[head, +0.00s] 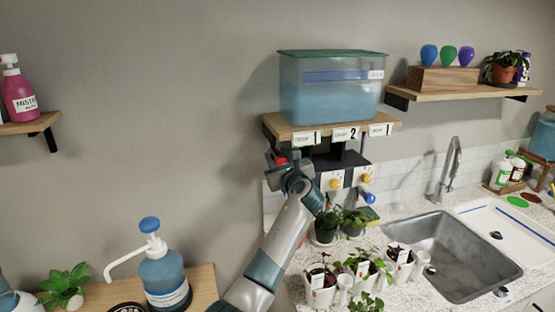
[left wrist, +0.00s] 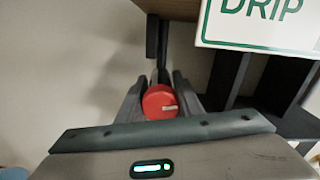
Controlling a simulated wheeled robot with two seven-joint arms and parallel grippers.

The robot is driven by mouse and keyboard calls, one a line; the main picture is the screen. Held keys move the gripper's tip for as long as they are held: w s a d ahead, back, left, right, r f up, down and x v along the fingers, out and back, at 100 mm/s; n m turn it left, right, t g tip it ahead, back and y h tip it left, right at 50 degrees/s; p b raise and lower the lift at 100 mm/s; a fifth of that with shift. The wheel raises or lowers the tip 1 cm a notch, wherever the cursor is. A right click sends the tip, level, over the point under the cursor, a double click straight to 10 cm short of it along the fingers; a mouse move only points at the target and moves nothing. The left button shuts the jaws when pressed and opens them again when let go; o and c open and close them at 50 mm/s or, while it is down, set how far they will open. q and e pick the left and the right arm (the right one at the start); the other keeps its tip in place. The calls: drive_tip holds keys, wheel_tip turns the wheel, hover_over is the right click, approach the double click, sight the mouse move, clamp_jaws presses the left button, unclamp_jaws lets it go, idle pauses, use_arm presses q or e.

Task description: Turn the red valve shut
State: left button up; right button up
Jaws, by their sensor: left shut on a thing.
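The red valve (head: 281,160) is mostly hidden behind my left gripper (head: 279,157) in the head view, under the left end of the tank shelf. In the left wrist view the valve (left wrist: 159,103) is a round red knob with a small pale mark on its right side. The fingers of my left gripper (left wrist: 160,100) stand on both sides of it, shut on it. My right gripper is in neither view.
A tank of blue liquid (head: 332,92) stands on the wooden shelf (head: 283,129) above. Yellow knobs (head: 336,184) and a blue knob (head: 368,197) are close on the right. A "DRIP" sign (left wrist: 262,24) hangs near my gripper. Potted plants (head: 320,285) stand below, beside the sink (head: 455,250).

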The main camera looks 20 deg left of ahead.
use_arm(q)
drive_tip(key=n+b, duration=0.1)
drive_tip(key=n, duration=0.2)
drive_tip(key=shift+f+n+b, duration=0.2)
drive_tip(key=shift+n+b, duration=0.1)
drive_tip(key=shift+b, duration=0.05)
drive_tip(key=n+b, duration=0.1)
drive_tip(key=n, duration=0.1)
drive_tip(key=shift+n+b, duration=0.35)
drive_tip(key=shift+n, duration=0.05)
drive_tip(key=n+b, duration=0.2)
drive_tip(key=n, duration=0.1)
drive_tip(key=shift+s+a+f+n+b, duration=0.1)
drive_tip(key=shift+f+n+b, duration=0.05)
drive_tip(key=shift+n+b, duration=0.15)
drive_tip(key=n+b, duration=0.3)
drive_tip(key=n, duration=0.1)
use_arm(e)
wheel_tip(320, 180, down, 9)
use_arm(q)
drive_tip(key=shift+n+b, duration=0.55)
drive_tip(key=shift+n, duration=0.35)
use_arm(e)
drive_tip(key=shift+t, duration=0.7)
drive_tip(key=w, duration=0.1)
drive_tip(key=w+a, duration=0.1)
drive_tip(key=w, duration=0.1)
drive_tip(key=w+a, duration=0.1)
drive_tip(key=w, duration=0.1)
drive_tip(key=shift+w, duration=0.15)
